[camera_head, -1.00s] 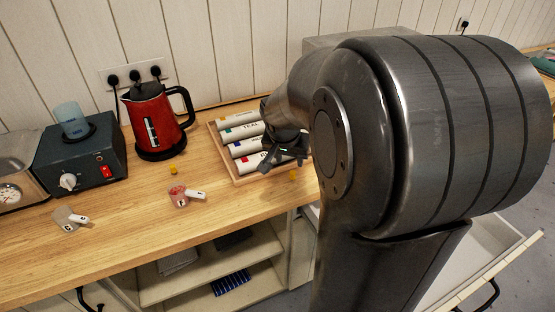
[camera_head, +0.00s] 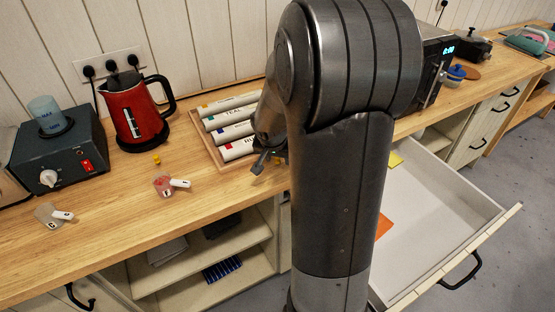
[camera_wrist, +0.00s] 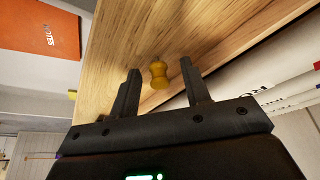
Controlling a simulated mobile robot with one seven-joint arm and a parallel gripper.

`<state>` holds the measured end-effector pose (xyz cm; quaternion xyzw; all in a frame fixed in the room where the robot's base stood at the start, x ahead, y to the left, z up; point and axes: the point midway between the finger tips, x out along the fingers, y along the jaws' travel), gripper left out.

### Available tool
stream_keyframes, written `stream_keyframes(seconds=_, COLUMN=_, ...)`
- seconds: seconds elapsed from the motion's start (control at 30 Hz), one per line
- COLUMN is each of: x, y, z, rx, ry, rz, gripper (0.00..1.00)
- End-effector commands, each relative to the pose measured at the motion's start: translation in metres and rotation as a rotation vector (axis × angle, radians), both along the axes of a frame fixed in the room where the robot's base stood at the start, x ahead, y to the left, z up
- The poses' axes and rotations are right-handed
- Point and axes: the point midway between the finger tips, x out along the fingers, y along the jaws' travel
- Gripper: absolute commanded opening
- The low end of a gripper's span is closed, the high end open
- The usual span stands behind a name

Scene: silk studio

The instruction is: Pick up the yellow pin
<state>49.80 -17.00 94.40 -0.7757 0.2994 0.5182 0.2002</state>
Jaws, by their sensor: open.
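A yellow pin (camera_wrist: 158,74) shows in the wrist view, on the wooden worktop (camera_wrist: 125,40) beside the tray. It lies just beyond and between the two fingertips of my gripper (camera_wrist: 160,78), which is open and empty. In the head view my gripper (camera_head: 262,163) is low over the worktop at the tray's front right, partly hidden by my arm. The pin by my gripper is hidden there. Another yellow pin (camera_head: 156,159) stands on the worktop in front of the red kettle.
A wooden tray (camera_head: 207,147) of labelled rolls lies beside my gripper. A red kettle (camera_head: 142,117), a dark heater box (camera_head: 62,155) and two small tagged jars (camera_head: 162,184) (camera_head: 46,213) stand left. An open drawer (camera_head: 430,215) juts out at right.

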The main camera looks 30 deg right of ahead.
Motion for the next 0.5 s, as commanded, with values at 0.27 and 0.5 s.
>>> stream_keyframes(seconds=0.27, x=-0.0001, y=-0.0001, z=0.0003, rx=0.000, ry=0.000, rz=0.000, gripper=0.32)
stream_keyframes(seconds=0.5, x=-0.0001, y=0.0000, z=0.0004, rx=0.000, ry=0.000, rz=0.000, gripper=0.12)
